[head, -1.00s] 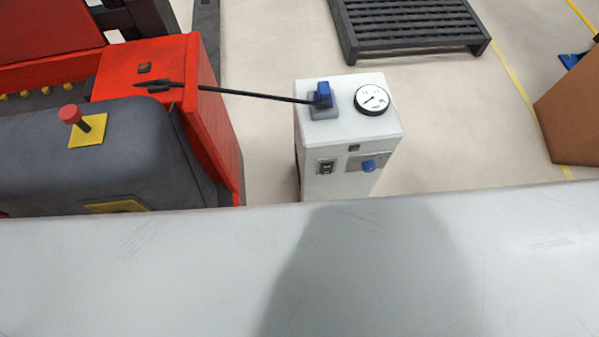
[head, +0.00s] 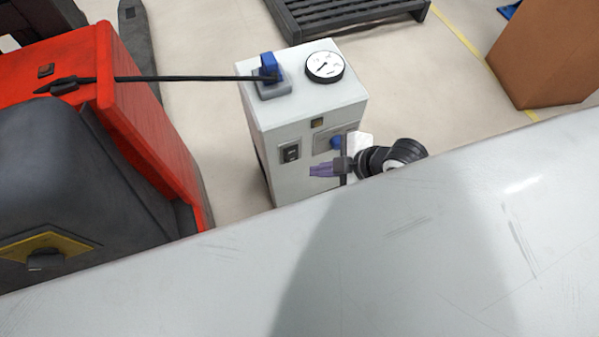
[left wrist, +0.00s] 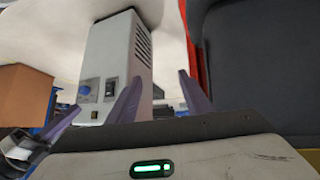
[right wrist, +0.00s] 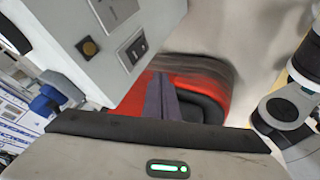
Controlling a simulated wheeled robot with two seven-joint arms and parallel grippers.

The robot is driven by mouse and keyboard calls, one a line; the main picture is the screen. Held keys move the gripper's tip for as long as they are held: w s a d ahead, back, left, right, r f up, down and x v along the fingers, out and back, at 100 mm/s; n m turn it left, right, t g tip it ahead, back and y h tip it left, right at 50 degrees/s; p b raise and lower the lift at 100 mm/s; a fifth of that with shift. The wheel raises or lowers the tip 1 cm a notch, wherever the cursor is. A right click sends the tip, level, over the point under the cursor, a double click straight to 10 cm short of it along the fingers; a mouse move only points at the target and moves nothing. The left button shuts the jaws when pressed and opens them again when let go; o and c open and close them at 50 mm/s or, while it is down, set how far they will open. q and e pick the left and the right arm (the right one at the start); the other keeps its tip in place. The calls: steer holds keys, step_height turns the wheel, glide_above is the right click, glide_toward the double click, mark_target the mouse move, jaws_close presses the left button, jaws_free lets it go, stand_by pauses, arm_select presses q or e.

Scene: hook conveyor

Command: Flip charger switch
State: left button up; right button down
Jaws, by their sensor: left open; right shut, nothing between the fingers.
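The charger (head: 300,110) is a light grey box with a black switch (head: 290,153) on its front face. The switch also shows in the right wrist view (right wrist: 137,48) and in the left wrist view (left wrist: 109,88). My right gripper (head: 312,171) is shut and empty in front of the charger's face, below and right of the switch in the head view. In the right wrist view its closed fingertips (right wrist: 160,76) are apart from the switch. My left gripper (left wrist: 158,85) is open and empty, with the charger beyond it; it is out of the head view.
A blue knob (head: 336,142) and a small square button (head: 317,122) are on the charger's front. A gauge (head: 325,66) and a blue plug (head: 269,67) with a black cable are on top. A red vehicle (head: 150,120) stands left; a brown box (head: 545,55) stands right.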

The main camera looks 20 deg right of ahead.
mark_target(292, 154)
arm_select(q)
steer(key=shift+d+f+b, duration=0.1)
steer(key=shift+f+b, duration=0.35)
steer(key=shift+f, duration=0.35)
arm_select(e)
steer(key=shift+w+d+f+n+g, duration=0.2)
steer(key=shift+d+f+n, duration=0.1)
steer(key=shift+d+n, duration=0.25)
steer(key=shift+w+d+f+n+g, duration=0.2)
steer(key=shift+d+f+n, duration=0.1)
steer(key=shift+d+n, duration=0.25)
steer(key=shift+a, duration=0.1)
arm_select(q)
steer(key=b, duration=0.2)
steer(key=f+b, duration=0.1)
steer(key=b, duration=0.1)
steer(key=shift+w+d+f+n+t+b, duration=0.25)
steer(key=shift+d+n+t+b, duration=0.05)
steer(key=shift+d+b, duration=0.1)
arm_select(e)
steer(key=w+a+f, duration=0.3)
steer(key=w+f, duration=0.5)
steer(key=f, duration=0.1)
steer(key=shift+a, duration=0.4)
steer(key=shift+w, duration=0.1)
